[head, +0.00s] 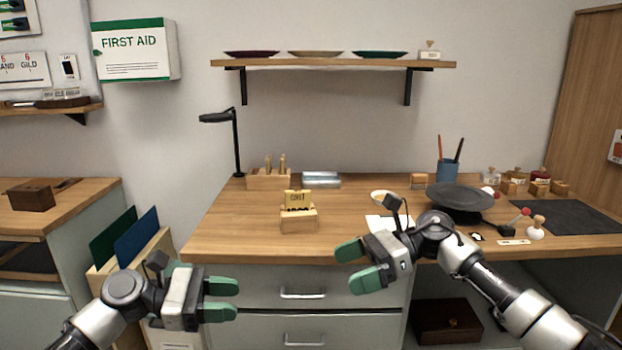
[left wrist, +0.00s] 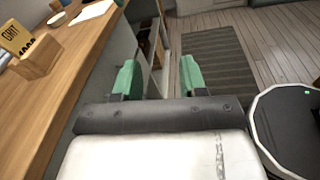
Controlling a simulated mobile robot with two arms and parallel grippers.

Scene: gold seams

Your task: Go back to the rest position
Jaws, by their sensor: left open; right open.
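My left gripper (head: 222,299) is open and empty, in front of the desk's left front corner and below the level of the desktop. In the left wrist view its two green fingers (left wrist: 157,78) stand apart with nothing between them. My right gripper (head: 358,265) is open and empty, in front of the desk's front edge near the drawers. The right forearm comes in from the lower right and hides part of the desk's edge.
The wooden desk (head: 250,225) holds a card block (head: 298,219), a dark round plate (head: 460,197), a blue pen cup (head: 447,170) and a dark mat (head: 565,217). Panels (head: 136,237) stand in a rack at left. The left wrist view shows open floor (left wrist: 280,50) and a striped rug (left wrist: 215,70).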

